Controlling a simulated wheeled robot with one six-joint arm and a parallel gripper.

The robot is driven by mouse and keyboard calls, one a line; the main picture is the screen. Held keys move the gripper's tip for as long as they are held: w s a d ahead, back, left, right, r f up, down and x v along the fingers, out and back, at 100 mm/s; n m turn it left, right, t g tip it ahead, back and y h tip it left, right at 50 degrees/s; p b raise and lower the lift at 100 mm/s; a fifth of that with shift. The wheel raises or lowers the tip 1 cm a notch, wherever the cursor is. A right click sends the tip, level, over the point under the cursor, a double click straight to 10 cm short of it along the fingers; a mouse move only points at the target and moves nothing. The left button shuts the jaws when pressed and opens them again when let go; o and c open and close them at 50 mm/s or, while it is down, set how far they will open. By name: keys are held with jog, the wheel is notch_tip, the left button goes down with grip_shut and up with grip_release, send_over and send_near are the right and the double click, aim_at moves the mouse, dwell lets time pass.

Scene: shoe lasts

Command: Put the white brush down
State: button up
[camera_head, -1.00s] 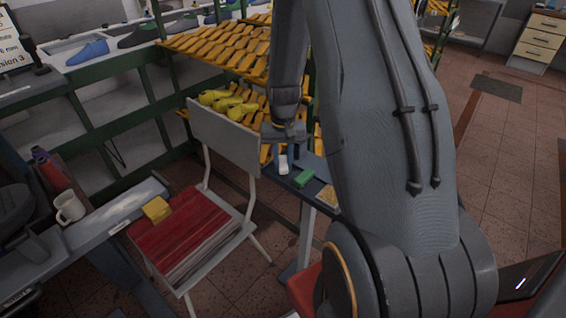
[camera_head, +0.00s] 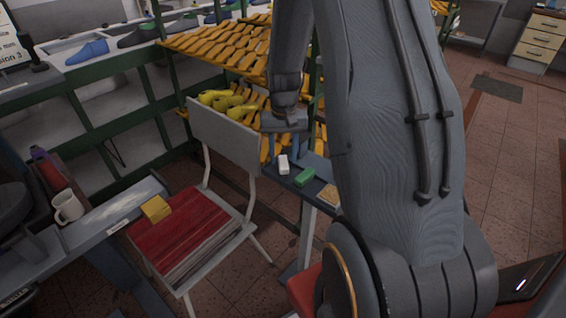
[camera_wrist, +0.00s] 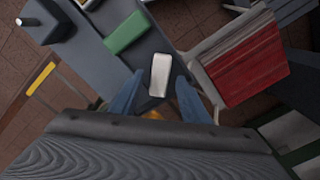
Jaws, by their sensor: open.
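The white brush (camera_head: 283,164) lies on the narrow grey-blue bench top (camera_head: 314,186), left of a green block (camera_head: 304,177). In the wrist view the white brush (camera_wrist: 160,74) lies flat on the bench, between and beyond my two blue fingers. My gripper (camera_head: 284,150) is open and empty just above the brush. The wrist view shows the fingers of my gripper (camera_wrist: 160,84) spread to either side, apart from the brush.
A tan block (camera_head: 328,194) lies on the bench past the green one. A chair (camera_head: 224,138) with red-topped sheets (camera_head: 185,228) and a yellow block (camera_head: 156,208) stands left. A rack with yellow shoe lasts (camera_head: 222,100) is behind.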

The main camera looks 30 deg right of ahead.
aim_at(283, 162)
notch_tip(283, 162, up, 8)
jog(key=b, duration=0.2)
jog(key=s+a+r+n+t, duration=0.1)
jog(key=s+a+n, duration=0.4)
jog(key=s+a, duration=1)
jog(key=shift+s, duration=0.1)
